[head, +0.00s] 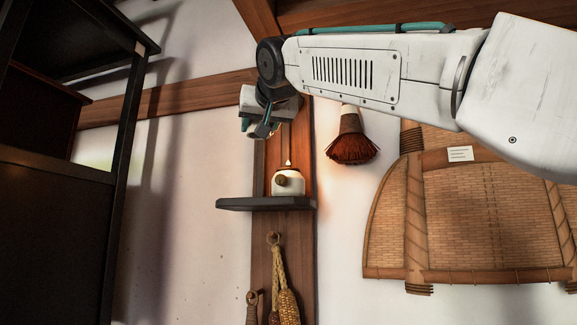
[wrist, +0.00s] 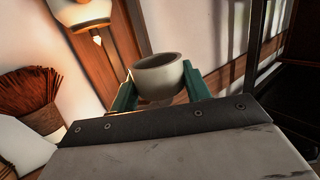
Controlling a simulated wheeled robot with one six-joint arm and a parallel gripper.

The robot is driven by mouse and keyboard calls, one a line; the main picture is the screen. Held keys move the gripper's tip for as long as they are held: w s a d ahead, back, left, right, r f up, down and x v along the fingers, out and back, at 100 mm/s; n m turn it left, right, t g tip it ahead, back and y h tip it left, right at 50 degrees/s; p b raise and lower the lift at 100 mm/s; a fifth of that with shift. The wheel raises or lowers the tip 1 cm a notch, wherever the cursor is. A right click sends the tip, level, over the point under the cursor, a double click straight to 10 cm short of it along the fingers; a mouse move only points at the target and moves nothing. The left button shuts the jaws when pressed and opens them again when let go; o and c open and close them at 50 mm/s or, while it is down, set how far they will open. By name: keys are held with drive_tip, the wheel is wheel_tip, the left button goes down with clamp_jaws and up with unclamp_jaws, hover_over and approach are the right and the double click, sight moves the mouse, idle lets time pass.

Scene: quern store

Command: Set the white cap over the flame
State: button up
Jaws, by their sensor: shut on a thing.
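The white cap (wrist: 159,78) is a small pale cup shape, held between the teal fingers of my gripper (head: 259,130). In the wrist view its hollow mouth faces the top of the picture, where the lamp hangs inverted, so the mouth points down in the room. In the head view the cap is mostly hidden by my gripper. The flame (head: 288,162) burns on a white round lamp (head: 291,187) with a brown knob on its front. The flame also shows in the wrist view (wrist: 97,40). My gripper is above and left of the flame, apart from it.
The lamp stands on a small dark shelf (head: 262,204) fixed to a wooden post. A brown brush (head: 352,140) hangs right of the post, with a woven basket (head: 480,215) farther right. Corn cobs (head: 288,304) hang below. Dark shelving (head: 113,150) stands at left.

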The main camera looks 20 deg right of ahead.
drive_tip(key=w+d, duration=0.3)
drive_tip(key=w+d+f, duration=0.1)
drive_tip(key=w+d, duration=0.5)
drive_tip(key=shift+d+f, duration=0.15)
drive_tip(key=shift+w+d+f, duration=0.15)
drive_tip(key=shift+f, duration=0.75)
drive_tip(key=shift+w+d+f, duration=0.1)
drive_tip(key=shift+d+f, duration=0.05)
drive_tip(key=shift+f, duration=0.75)
drive_tip(key=o, duration=1.1)
drive_tip(key=shift+c, duration=0.2)
drive_tip(key=shift+s, duration=0.1)
drive_tip(key=s+r, duration=0.1)
drive_tip(key=s, duration=1)
drive_tip(key=shift+s+r, duration=0.35)
drive_tip(key=shift+r, duration=0.05)
